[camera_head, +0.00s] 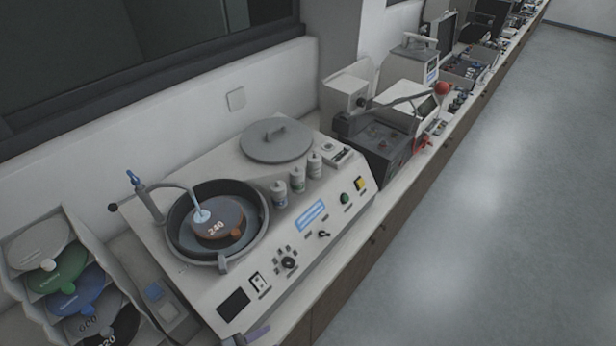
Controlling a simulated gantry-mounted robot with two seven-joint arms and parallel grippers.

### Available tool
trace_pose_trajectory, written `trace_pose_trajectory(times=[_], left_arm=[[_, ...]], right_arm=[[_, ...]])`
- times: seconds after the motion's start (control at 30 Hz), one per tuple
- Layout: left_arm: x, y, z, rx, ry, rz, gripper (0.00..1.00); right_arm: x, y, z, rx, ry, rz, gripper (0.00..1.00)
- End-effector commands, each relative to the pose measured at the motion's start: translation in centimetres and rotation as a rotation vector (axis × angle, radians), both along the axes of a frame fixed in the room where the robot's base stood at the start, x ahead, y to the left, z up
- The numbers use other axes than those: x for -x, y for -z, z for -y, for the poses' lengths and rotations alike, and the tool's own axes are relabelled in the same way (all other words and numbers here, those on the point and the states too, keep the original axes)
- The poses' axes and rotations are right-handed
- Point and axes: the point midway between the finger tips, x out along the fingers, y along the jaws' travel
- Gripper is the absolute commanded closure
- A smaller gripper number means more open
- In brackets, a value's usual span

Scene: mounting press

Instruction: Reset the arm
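Neither of my grippers shows in the head view, so I cannot see whether they are open or shut or what they hold. A small purple-grey piece (256,334) shows at the bottom edge, and I cannot tell what it is. A grinding machine (190,282) stands on the bench with a round bowl and a disc (228,211) marked 240 inside. A thin water spout (149,202) with a blue top reaches over the disc. Farther back, a dark press-like machine (385,150) has a grey lever arm (405,99) ending in a red ball (442,88).
A round grey lid (276,140) lies on the machine's back, near several white bottles (297,181). A rack at the lower left holds coloured discs (72,270). More equipment (467,72) lines the bench. The floor (480,220) at right is clear.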

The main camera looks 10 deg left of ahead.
Motion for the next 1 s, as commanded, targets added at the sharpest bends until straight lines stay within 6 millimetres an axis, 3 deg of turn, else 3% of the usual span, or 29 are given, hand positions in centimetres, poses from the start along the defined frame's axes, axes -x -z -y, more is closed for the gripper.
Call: trace_pose_trajectory(times=[0.13,0.27,0.47,0.6,0.67,1.0], left_arm=[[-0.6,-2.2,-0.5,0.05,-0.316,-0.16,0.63],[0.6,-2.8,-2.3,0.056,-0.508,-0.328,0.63],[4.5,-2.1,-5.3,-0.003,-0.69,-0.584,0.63],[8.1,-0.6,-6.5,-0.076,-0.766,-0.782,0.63],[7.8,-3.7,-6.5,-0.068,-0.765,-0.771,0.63],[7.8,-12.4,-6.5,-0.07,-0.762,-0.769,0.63]], right_arm=[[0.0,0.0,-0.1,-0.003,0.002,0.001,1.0],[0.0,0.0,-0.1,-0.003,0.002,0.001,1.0],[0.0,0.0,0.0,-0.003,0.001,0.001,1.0],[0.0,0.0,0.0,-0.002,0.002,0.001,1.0],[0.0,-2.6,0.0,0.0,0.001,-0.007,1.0],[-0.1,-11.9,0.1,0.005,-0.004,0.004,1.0]])
